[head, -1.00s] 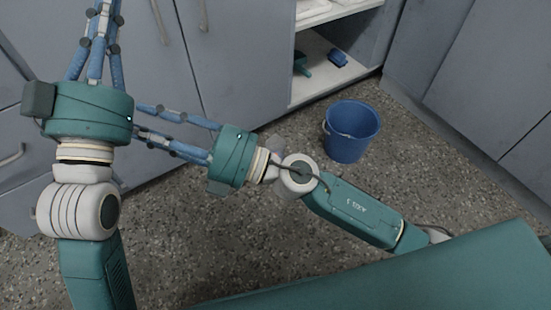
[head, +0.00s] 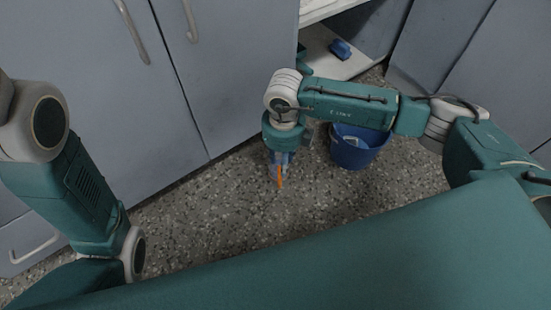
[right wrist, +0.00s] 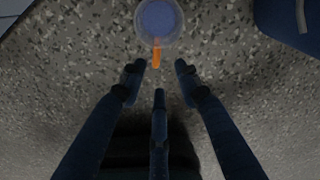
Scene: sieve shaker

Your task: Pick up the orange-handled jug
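The jug (right wrist: 158,22) shows in the right wrist view at the top middle, seen from above as a round, pale rim with a bluish inside. Its orange handle (right wrist: 156,54) points toward my right gripper (right wrist: 158,76). The three dark fingers are spread, with the handle just beyond the gap between them; no finger visibly closes on it. In the head view the orange handle (head: 280,175) shows just below my right gripper (head: 281,160), which points down to the floor. The rest of the jug is mostly hidden there. My left gripper is out of view.
A blue bucket (head: 352,152) stands on the floor right of my right gripper, partly behind my arm. Grey cabinets (head: 150,90) line the back. An open shelf (head: 335,62) holds a blue object (head: 341,48). Speckled floor (head: 215,215) is clear to the left.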

